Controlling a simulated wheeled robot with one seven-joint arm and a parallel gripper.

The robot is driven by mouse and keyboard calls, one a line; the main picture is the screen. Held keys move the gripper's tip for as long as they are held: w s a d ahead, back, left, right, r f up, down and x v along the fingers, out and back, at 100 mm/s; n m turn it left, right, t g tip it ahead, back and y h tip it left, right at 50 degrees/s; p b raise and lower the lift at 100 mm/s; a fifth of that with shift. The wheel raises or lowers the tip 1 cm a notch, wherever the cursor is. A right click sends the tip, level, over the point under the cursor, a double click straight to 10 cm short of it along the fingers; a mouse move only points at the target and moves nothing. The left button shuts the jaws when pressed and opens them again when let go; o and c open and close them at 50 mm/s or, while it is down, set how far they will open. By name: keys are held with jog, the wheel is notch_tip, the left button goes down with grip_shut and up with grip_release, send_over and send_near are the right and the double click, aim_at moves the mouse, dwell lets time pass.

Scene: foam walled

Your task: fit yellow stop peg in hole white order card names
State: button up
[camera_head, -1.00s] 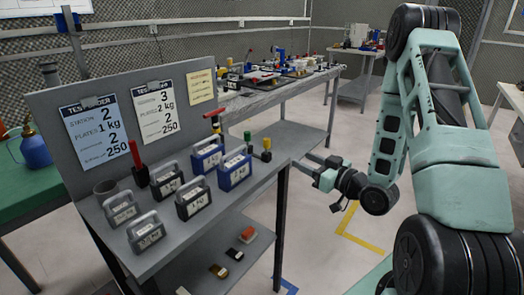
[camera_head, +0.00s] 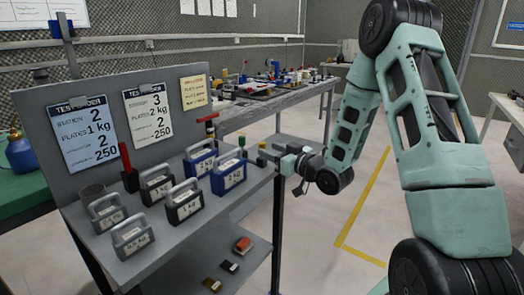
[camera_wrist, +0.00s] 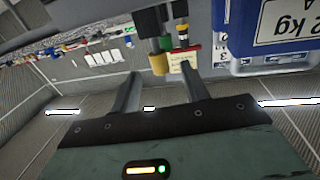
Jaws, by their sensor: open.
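The yellow stop peg (camera_head: 262,147) stands at the right edge of the grey bench, beside the green-topped peg (camera_head: 242,142). In the wrist view the yellow peg (camera_wrist: 159,63) shows beyond and between my fingertips, apart from them. My gripper (camera_head: 279,153) is open and empty, just right of the yellow peg. In the wrist view my gripper (camera_wrist: 160,82) has both fingers spread. The white order card (camera_head: 160,115) on the grey back panel reads station 3, plates 2 kg, 2, 250. I cannot make out the hole for the peg.
A blue-tinted card (camera_head: 86,133) naming station 2 and a yellow note (camera_head: 194,92) are beside it. Grey, dark and blue handled weights (camera_head: 229,174) crowd the bench (camera_head: 165,225). A far bench (camera_head: 285,105) holds equipment. Floor on the right is clear.

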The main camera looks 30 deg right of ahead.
aim_at(262, 144)
jog(key=shift+w+a+r, duration=0.1)
jog(key=shift+w+a, duration=0.15)
jog(key=shift+w, duration=0.95)
jog(key=shift+w+a+r, duration=0.1)
jog(key=shift+w+a, duration=0.1)
jog(key=shift+w, duration=0.95)
grip_shut()
jog(key=shift+r, duration=0.1)
